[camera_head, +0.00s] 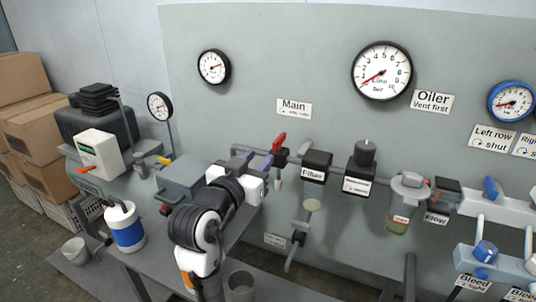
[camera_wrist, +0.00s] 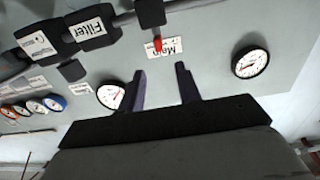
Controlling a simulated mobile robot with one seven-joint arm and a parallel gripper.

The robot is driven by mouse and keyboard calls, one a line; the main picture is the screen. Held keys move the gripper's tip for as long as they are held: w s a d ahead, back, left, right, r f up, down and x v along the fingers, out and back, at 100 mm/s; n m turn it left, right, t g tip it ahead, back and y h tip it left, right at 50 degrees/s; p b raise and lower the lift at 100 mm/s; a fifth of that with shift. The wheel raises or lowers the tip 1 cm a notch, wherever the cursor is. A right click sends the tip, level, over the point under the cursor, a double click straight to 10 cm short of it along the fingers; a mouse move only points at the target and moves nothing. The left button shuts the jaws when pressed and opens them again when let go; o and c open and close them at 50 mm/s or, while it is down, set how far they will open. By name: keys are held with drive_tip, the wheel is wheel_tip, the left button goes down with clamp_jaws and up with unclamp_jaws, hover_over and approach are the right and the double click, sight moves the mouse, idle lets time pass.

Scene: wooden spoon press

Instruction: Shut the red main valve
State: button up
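The red main valve handle (camera_head: 279,139) sits on top of a dark valve body (camera_head: 279,158) on the pipe, below the "Main" label (camera_head: 294,108). In the wrist view, which is upside down, the red handle (camera_wrist: 157,44) shows small beside the "Main" label (camera_wrist: 172,48). My gripper (camera_head: 258,161) is just left of the valve in the head view, with its purple-grey fingers towards it. In the wrist view my gripper (camera_wrist: 161,70) is open and empty, its two fingers apart, with the red handle beyond the gap. I cannot tell the exact distance to the handle.
Right of the valve along the pipe are the filter (camera_head: 316,164), a black-knobbed regulator (camera_head: 361,168) and a clear oiler bowl (camera_head: 404,202). A large gauge (camera_head: 382,71) is on the panel, its needle low left. A blue-and-white canister (camera_head: 127,228) stands left of my arm.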

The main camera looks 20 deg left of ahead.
drive_tip(key=shift+s, duration=1.55)
